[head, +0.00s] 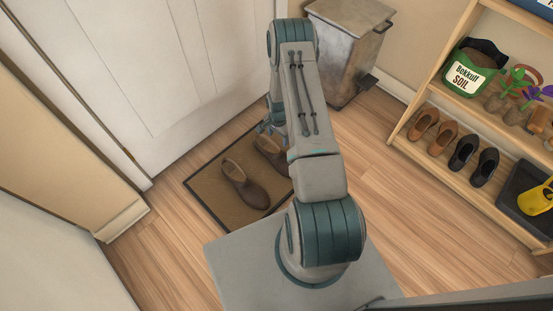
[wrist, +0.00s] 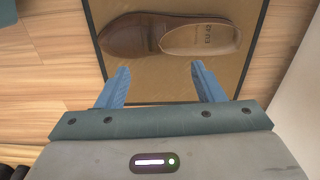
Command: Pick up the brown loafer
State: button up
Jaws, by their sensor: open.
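Two brown loafers lie on a tan mat with a dark border (head: 212,190) by the door. The nearer loafer (head: 245,186) is in full view in the head view. The other loafer (head: 268,147) is partly hidden behind my arm. In the wrist view one brown loafer (wrist: 140,36) lies sideways across the mat (wrist: 155,92), toe to the left, its open heel to the right. My gripper (wrist: 159,69) is open and empty, with two blue fingers pointing at the loafer's near side and apart from it in the picture. In the head view the fingers are mostly hidden by my arm.
A white door (head: 150,70) stands behind the mat. A grey metal pedal bin (head: 348,50) is at the back. A wooden shelf (head: 430,85) on the right holds tan shoes (head: 441,138), black shoes (head: 464,153), a soil bag (head: 468,72) and plants. Wood floor (head: 360,165) between is clear.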

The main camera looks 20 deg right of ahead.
aim_at(280, 153)
notch_tip(280, 153, down, 10)
jog(key=b, duration=0.3)
jog(key=shift+s, duration=0.1)
jog(key=f+b, duration=0.1)
jog(key=f, duration=0.1)
jog(key=d+f+b, duration=0.1)
jog(key=f+b, duration=0.1)
jog(key=f, duration=0.1)
jog(key=c, duration=1.3)
